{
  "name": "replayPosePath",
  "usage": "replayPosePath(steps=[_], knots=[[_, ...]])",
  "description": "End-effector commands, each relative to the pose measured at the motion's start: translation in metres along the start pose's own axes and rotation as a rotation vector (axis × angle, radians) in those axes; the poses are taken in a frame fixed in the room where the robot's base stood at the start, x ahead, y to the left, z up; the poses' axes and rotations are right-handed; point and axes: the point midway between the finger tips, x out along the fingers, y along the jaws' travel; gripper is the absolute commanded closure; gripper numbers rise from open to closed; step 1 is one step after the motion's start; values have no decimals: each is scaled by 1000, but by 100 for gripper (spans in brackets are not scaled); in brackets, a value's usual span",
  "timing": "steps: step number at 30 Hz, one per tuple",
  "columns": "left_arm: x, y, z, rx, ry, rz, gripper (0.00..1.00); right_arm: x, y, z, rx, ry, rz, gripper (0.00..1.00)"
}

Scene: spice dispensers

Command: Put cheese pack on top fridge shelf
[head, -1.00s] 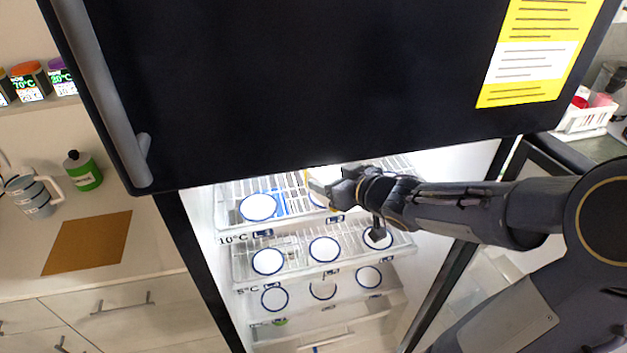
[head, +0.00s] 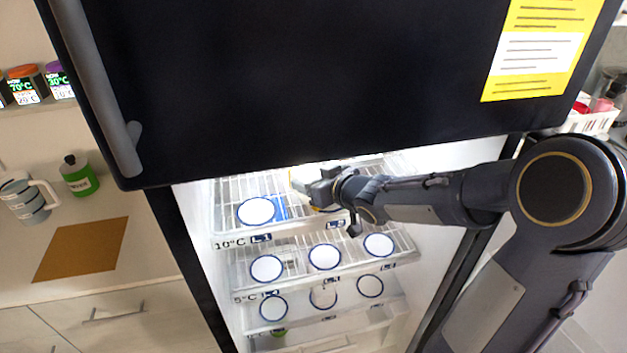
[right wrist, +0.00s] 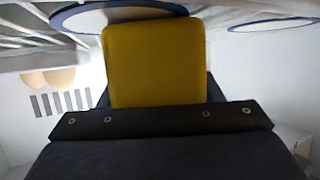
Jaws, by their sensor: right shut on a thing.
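The yellow cheese pack (right wrist: 155,62) is held in my right gripper and fills the middle of the right wrist view. My right gripper (head: 312,188) is shut on it, inside the open fridge at the level of the top shelf (head: 235,187). In the head view the pack is mostly hidden by the gripper and the bright light; I cannot tell whether it touches the shelf. The top shelf is a wire rack with a 10°C label and a round white blue-rimmed marker (head: 256,211) at its left. My left gripper is not in view.
A blue item (head: 280,208) lies beside the left marker. Lower shelves (head: 295,268) carry more round markers. The black door panel (head: 300,80) hangs across the upper view, above my arm. A green bottle (head: 79,176) and a mug (head: 27,198) stand on the left counter.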

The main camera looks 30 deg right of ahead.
Motion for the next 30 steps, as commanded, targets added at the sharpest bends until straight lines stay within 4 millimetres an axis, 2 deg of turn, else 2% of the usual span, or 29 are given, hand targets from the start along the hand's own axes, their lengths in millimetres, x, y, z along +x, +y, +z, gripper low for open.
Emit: replayPosePath(steps=[3, 4, 8, 20, 23, 30], knots=[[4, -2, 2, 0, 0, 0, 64, 2, 0, 4, 0, 1, 0, 75], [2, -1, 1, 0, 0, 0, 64, 1, 0, 4, 1, 0, 0, 37], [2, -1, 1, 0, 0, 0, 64, 1, 0, 3, 1, -1, 0, 20], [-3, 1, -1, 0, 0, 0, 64, -5, 1, -2, -1, 0, 2, 19], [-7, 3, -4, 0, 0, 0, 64, -21, 2, -4, 0, 1, 4, 19], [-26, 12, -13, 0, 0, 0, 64, -75, 1, -6, 0, 2, 4, 19]])
